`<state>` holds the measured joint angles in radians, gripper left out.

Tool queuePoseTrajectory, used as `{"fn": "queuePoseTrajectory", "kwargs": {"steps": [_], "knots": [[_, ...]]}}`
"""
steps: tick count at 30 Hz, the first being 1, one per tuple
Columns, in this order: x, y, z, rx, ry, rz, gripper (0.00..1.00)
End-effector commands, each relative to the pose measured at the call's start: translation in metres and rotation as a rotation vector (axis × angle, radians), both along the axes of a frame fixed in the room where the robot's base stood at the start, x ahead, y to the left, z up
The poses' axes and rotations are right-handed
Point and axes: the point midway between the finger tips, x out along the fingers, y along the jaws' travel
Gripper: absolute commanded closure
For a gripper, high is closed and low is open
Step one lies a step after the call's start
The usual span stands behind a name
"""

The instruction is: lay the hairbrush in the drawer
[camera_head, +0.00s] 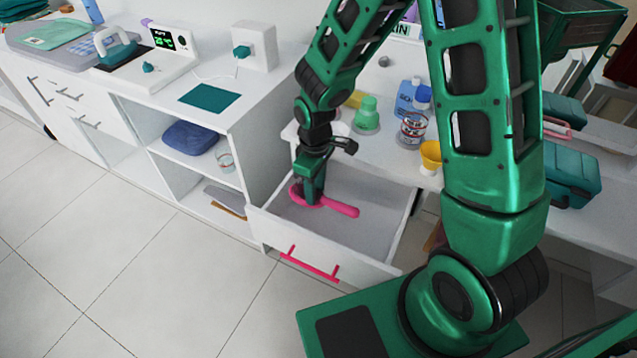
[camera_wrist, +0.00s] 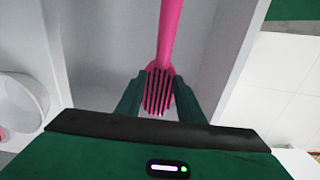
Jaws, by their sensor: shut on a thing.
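The pink hairbrush (camera_head: 340,207) is inside the open drawer (camera_head: 393,238), its handle pointing right in the head view. My gripper (camera_head: 312,200) reaches down into the drawer and is shut on the brush's head. In the wrist view the hairbrush (camera_wrist: 170,40) lies between both fingers of my gripper (camera_wrist: 158,95), with dark bristles showing and the handle running away to the top. The drawer is white with a grey floor and a pink handle on its front. I cannot tell whether the brush touches the drawer floor.
Open shelves to the left hold a blue folded cloth (camera_head: 189,137) and a glass (camera_head: 225,160). The rest of the drawer is empty.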

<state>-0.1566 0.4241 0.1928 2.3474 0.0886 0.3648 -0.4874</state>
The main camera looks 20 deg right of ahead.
Motion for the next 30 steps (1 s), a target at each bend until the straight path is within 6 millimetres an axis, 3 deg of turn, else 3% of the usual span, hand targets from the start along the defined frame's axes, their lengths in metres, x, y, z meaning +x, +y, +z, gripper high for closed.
{"fn": "queuePoseTrajectory", "kwargs": {"steps": [30], "knots": [[-0.001,0.0,-0.087,-0.001,0.002,0.0,0.89]]}}
